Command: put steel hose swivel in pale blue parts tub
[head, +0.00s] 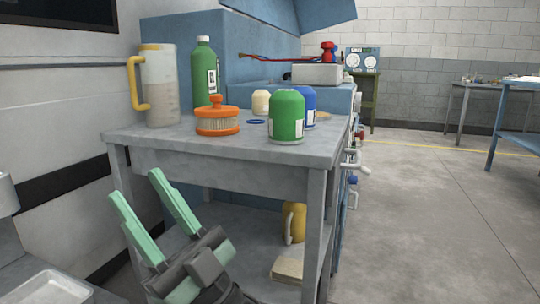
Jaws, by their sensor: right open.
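I cannot make out a steel hose swivel or a pale blue parts tub in the head view. My right gripper (138,190) is at the lower left, in front of the grey table (235,150). Its two green fingers are spread apart and point up, with nothing between them. The fingertips are below the tabletop and apart from the things on it. My left gripper is not in view.
The tabletop bears a pitcher (160,88), a green bottle (202,75), an orange filter (217,122), a green canister (286,117) and a blue canister (309,103). A yellow jug (294,222) stands on the lower shelf. The floor (435,220) at right is clear.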

